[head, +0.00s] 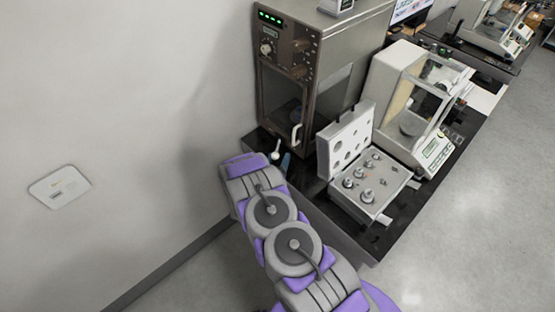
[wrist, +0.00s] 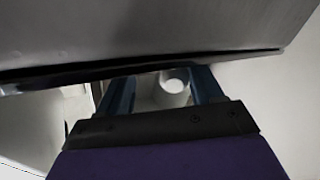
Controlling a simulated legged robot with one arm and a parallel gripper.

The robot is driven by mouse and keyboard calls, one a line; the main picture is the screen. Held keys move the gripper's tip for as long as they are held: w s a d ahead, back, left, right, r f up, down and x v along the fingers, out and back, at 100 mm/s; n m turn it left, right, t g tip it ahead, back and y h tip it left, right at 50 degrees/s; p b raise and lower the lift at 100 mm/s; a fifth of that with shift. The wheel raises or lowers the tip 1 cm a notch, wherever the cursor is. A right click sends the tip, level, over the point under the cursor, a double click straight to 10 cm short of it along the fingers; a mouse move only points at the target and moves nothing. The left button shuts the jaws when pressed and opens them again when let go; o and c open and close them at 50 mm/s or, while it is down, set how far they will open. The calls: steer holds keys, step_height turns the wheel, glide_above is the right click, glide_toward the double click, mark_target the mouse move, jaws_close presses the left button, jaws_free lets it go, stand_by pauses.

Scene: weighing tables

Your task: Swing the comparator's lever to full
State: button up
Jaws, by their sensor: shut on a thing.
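The comparator seems to be the tall metal cabinet (head: 335,75) with green lights, a dial and a dark window. A small white-tipped part (head: 276,154), likely its lever, shows at the cabinet's lower front left. My gripper (head: 281,162) is at that part, mostly hidden behind my arm, with a bluish finger showing. In the wrist view my gripper (wrist: 165,88) has its two dark blue fingers on either side of a pale, round-ended lever knob (wrist: 174,86), and is shut on it. The lever's pivot and its exact angle are hidden.
An open weight case (head: 345,150) with several metal weights stands right of the cabinet on the dark table (head: 355,237). A glass-sided balance (head: 437,150) stands beyond it. The wall (head: 120,90) is close on the left. In the wrist view a grey surface (wrist: 140,30) lies close above the fingers.

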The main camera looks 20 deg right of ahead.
steer(key=shift+s, duration=0.1)
steer(key=v, duration=1.7)
steer(key=shift+p, duration=0.45)
steer(key=shift+a, duration=0.1)
